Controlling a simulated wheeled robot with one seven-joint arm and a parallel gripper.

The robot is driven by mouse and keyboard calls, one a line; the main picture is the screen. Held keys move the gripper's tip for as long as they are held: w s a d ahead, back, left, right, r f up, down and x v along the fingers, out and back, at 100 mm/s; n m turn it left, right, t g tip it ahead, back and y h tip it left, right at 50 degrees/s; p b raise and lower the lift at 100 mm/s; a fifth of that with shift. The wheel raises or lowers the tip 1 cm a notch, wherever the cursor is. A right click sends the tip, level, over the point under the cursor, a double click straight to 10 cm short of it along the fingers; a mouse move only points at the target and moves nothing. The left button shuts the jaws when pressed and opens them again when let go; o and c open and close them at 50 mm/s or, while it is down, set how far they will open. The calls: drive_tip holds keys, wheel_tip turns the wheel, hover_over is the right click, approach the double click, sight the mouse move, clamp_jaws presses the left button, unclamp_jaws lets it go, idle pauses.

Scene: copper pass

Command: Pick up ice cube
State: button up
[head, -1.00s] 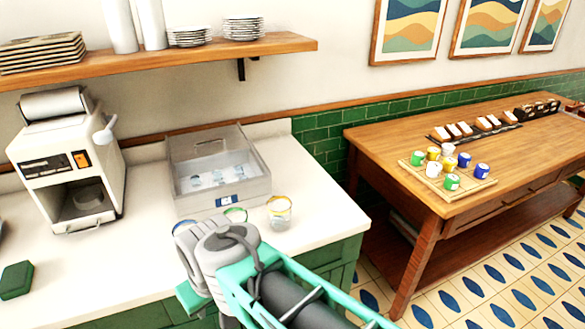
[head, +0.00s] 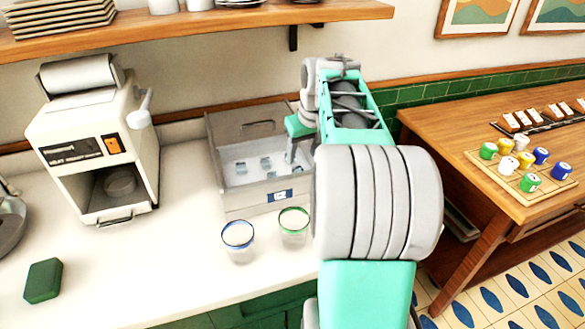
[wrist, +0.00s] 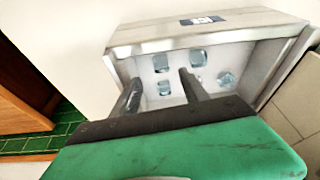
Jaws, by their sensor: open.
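Several clear ice cubes (head: 240,168) lie apart on the white floor of a grey, open-topped bin (head: 256,201) on the counter. They also show in the wrist view (wrist: 197,57), inside the bin (wrist: 150,40). My gripper (head: 291,152) is at the bin's right side in the head view, partly hidden by my arm. In the wrist view my gripper (wrist: 158,78) is open, its two dark fingers pointing into the bin, with ice cubes between and beyond them. Nothing is held. I cannot tell how far the fingertips are above the cubes.
A blue-rimmed glass (head: 238,242) and a green-rimmed glass (head: 293,228) stand in front of the bin. A white machine (head: 95,140) stands left of it, under a wooden shelf (head: 210,20). A green block (head: 43,280) lies front left. A wooden table (head: 470,140) is at right.

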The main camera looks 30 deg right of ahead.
sight(298, 169)
drive_tip(key=p+x, duration=0.1)
drive_tip(key=x, duration=0.6)
drive_tip(key=shift+a, duration=0.1)
clamp_jaws()
idle(0.3)
